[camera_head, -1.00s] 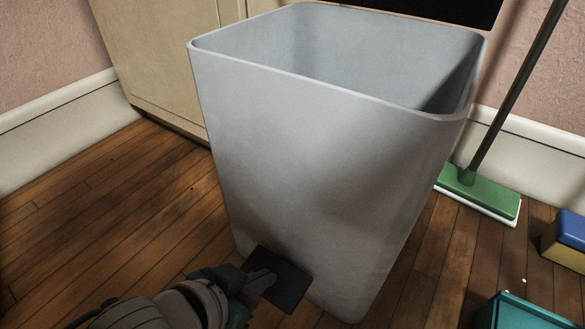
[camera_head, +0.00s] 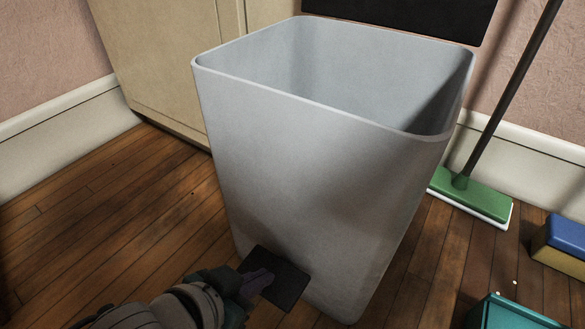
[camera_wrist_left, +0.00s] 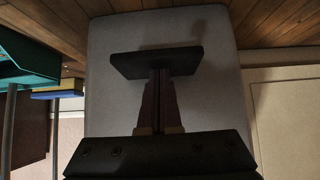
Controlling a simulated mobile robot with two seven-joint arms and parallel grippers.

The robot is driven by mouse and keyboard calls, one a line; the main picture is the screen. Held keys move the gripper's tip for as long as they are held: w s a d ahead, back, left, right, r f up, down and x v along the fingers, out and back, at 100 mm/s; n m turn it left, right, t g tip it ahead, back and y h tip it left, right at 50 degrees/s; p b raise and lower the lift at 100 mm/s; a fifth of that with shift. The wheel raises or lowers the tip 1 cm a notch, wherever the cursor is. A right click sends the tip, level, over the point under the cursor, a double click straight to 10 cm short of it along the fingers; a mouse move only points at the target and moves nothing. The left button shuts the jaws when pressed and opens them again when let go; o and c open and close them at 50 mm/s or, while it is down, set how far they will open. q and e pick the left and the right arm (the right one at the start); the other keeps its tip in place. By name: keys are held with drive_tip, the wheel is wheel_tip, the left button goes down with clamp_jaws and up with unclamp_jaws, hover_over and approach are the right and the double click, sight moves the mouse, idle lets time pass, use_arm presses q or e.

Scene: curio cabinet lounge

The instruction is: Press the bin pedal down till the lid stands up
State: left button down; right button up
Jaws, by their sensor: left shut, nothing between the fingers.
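The grey bin (camera_head: 310,170) stands on the wooden floor with its top open. Its dark lid (camera_head: 405,15) stands up behind the back rim, cut off by the top edge of the head view. The black pedal (camera_head: 285,284) sticks out low at the bin's front; it also shows in the left wrist view (camera_wrist_left: 157,62). My left gripper (camera_head: 257,283) is shut with nothing between its fingers. Its fingertips are over the pedal and look to touch it; in the left wrist view the fingers (camera_wrist_left: 160,80) reach the pedal's edge. My right gripper is not in view.
A green-headed mop (camera_head: 470,196) leans at the right by the wall. A blue and yellow box (camera_head: 560,245) and a teal container (camera_head: 510,315) stand at the lower right. A beige cabinet (camera_head: 170,70) is behind the bin. Floor at the left is clear.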

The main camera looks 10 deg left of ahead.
use_arm(q)
drive_tip(key=s+f+p+v, duration=0.1)
drive_tip(key=p+v, duration=0.5)
drive_tip(key=v, duration=0.4)
drive_tip(key=shift+s+a+f, duration=0.15)
drive_tip(key=shift+s+a, duration=0.05)
drive_tip(key=shift+a, duration=0.05)
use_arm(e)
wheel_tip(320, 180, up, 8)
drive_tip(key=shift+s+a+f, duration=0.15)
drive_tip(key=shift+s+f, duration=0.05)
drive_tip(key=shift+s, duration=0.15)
use_arm(q)
drive_tip(key=shift+w, duration=0.1)
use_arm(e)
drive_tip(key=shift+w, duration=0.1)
